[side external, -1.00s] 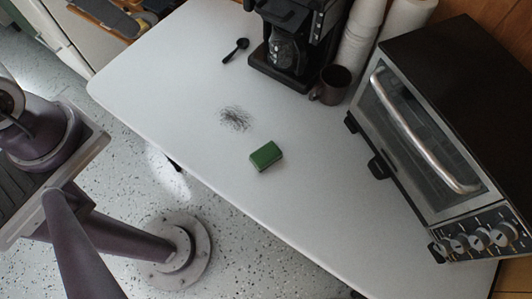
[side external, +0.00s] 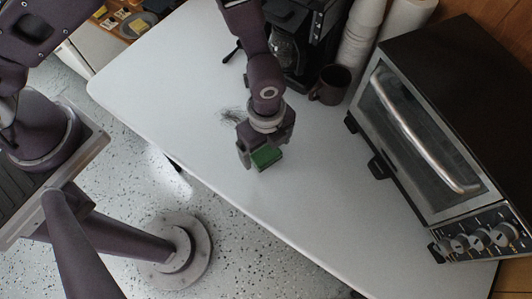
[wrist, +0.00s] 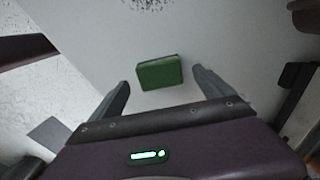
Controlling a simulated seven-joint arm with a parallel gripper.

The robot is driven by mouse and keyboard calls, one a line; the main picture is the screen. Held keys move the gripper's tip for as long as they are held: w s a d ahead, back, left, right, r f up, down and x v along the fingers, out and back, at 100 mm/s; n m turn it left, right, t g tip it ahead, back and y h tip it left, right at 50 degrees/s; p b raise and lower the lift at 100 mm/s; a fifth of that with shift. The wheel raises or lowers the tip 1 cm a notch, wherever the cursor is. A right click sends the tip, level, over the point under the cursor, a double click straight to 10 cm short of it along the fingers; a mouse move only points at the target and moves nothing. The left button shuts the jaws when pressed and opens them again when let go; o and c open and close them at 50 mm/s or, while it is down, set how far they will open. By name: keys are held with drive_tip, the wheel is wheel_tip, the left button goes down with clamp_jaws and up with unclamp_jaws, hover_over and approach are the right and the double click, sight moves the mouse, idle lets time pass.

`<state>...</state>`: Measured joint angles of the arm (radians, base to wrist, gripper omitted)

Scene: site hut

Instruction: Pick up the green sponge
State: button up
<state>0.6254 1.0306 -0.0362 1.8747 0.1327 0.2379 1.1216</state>
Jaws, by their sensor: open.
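The green sponge (side external: 266,157) lies on the white table, near its front edge. In the side external view my gripper (side external: 260,158) is right above it, pointing down, and partly covers it. In the wrist view the sponge (wrist: 160,72) is a green block just ahead of the two fingertips, roughly centred between them. My gripper (wrist: 162,78) is open there, with a finger on each side and a gap to the sponge on both sides. Whether the fingertips are down at the sponge's height is hard to tell.
A dark mug (side external: 331,85), a coffee maker (side external: 290,40) and stacked white cups (side external: 362,35) stand at the back. A toaster oven (side external: 440,120) fills the right side. A dark smudge (side external: 232,115) marks the table. The table's front right (side external: 330,220) is clear.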

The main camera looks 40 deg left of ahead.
sight(266, 154)
drive_tip(key=shift+f, duration=0.9)
drive_tip(key=c, duration=1.4)
wheel_tip(266, 154, up, 10)
drive_tip(key=shift+r, duration=0.1)
